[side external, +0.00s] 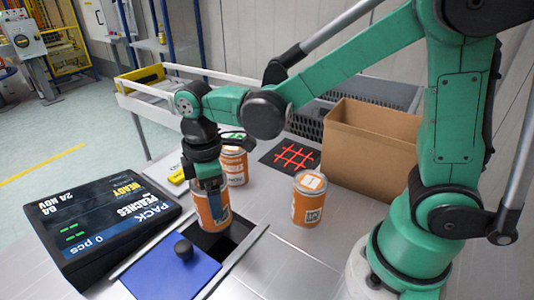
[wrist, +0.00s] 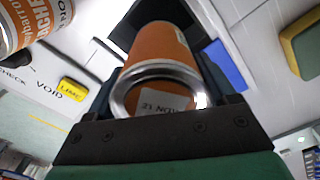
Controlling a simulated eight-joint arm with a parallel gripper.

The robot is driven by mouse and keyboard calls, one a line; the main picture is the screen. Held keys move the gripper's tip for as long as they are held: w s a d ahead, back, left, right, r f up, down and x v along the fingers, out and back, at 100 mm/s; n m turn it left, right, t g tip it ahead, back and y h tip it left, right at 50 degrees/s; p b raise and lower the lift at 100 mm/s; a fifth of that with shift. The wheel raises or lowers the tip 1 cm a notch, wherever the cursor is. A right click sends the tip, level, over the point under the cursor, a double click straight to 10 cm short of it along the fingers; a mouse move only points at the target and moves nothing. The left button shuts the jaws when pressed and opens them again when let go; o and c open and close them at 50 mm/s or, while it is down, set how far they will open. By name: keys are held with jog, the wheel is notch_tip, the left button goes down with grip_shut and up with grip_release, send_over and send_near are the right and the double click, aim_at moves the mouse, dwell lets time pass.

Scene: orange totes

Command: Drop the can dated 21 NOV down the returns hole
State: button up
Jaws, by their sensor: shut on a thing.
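My gripper (side external: 209,186) is shut on an orange can (side external: 211,217) and holds it upright over the dark square hole (side external: 232,236). The can's lower end is at or just above the opening; I cannot tell how deep it is. In the wrist view the held can (wrist: 158,55) shows its silver rim and a pale lid label with upside-down print that seems to include NOV; the day is not clear. A blue cover (side external: 172,270) with a black knob sits beside the hole. A second orange can (side external: 233,167) stands behind the gripper. A third (side external: 309,199) stands to the right.
A black display (side external: 100,225) reading PACK PEACHES, READY and 24 NOV lies at left. A cardboard box (side external: 368,150) and a grey crate (side external: 310,124) stand behind. A black mat with a red grid (side external: 291,157) lies before the box. The front right table is clear.

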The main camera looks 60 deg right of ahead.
jog(key=shift+f, duration=0.6)
jog(key=o, duration=1.5)
jog(key=shift+r, duration=0.1)
jog(key=shift+r, duration=2.75)
jog(key=shift+s+d+r+m+t, duration=0.3)
jog(key=shift+s+d+m+t, duration=0.4)
jog(key=shift+d+m+t, duration=0.9)
jog(key=shift+s+d+r+m+t, duration=0.25)
jog(key=shift+s+d+m+t, duration=0.7)
jog(key=shift+m, duration=1.3)
jog(key=shift+s+d+r+m+t, duration=0.3)
jog(key=shift+s+d+m+t, duration=0.2)
jog(key=shift+d+m+t, duration=1.1)
